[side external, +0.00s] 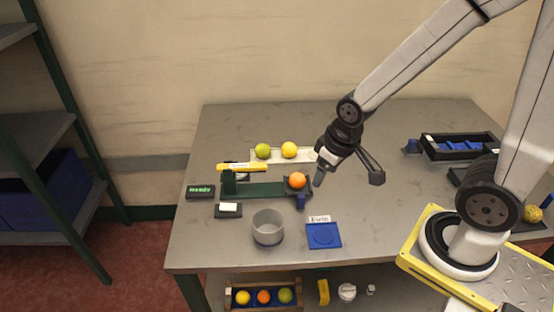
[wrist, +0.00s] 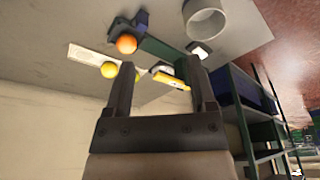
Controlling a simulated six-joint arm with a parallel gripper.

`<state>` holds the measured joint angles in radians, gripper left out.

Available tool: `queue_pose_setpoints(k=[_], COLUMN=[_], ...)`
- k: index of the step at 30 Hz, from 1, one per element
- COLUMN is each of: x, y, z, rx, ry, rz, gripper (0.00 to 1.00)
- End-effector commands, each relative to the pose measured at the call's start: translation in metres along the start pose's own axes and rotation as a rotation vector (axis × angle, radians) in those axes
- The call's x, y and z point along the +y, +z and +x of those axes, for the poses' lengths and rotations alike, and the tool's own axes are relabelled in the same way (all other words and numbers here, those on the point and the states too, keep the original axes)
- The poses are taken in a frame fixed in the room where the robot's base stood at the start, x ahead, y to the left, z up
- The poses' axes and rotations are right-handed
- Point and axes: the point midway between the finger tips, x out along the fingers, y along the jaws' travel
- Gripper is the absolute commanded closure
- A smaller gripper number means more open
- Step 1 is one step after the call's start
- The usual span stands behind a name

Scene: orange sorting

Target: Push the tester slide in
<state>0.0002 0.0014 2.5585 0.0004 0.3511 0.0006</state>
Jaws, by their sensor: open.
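The tester is a low green rail (side external: 260,189) on the table with a yellow bar (side external: 241,167) above its left part. The dark slide sits at the rail's right end, with a blue tab (side external: 301,202) at its front. An orange (side external: 297,180) rests on the slide; it also shows in the wrist view (wrist: 126,43). My gripper (side external: 347,180) is open and empty, just right of the orange and slide, apart from the orange. In the wrist view, its two fingers (wrist: 159,62) are spread wide, and the rail and yellow bar appear beyond them.
A small display (side external: 200,191) with green lettering stands left of the tester. A grey cup (side external: 268,226) and a labelled blue mat (side external: 323,234) lie in front. A pale tray (side external: 306,154) with green and yellow fruit is behind. A black tray (side external: 490,152) stands at right.

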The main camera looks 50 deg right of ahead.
Motion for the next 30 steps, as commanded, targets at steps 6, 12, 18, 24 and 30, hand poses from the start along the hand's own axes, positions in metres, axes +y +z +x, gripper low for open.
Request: queue_pose_setpoints(k=[6, 12, 18, 24, 30], x=[0.003, 0.012, 0.024, 0.037, 0.050], y=[-0.008, -0.025, -0.045, -0.062, -0.074], z=[0.005, 0.020, 0.043, 0.069, 0.099], rx=[-0.033, -0.115, -0.225, -0.338, -0.450], ry=[-0.002, -0.006, -0.015, -0.027, -0.041], rz=[0.046, 0.160, 0.313, 0.467, 0.615], gripper=[0.32, 0.32, 0.32, 0.32, 0.32])
